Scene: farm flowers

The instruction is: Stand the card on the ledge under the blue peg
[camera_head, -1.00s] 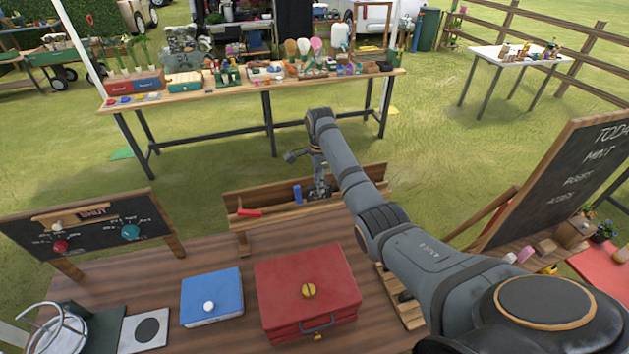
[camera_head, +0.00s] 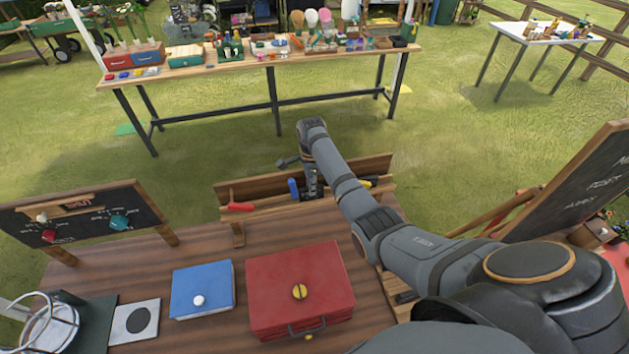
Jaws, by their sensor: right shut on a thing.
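A wooden rack with a ledge (camera_head: 265,211) stands at the far edge of the table. The blue peg (camera_head: 293,188) stands upright on it, between a red peg (camera_head: 240,207) at the left and a yellow-and-black piece (camera_head: 367,183) at the right, partly behind my arm. My right gripper (camera_head: 312,191) points down at the rack just right of the blue peg. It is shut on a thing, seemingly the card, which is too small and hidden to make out. I cannot tell whether it touches the ledge. My left gripper is not in view.
A red case (camera_head: 295,280) and a blue case (camera_head: 203,288) lie on the table in front of the rack. A pale square with a dark oval (camera_head: 136,322), a wire holder (camera_head: 45,325) and a small blackboard (camera_head: 85,220) are at the left. A large blackboard (camera_head: 580,185) stands right.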

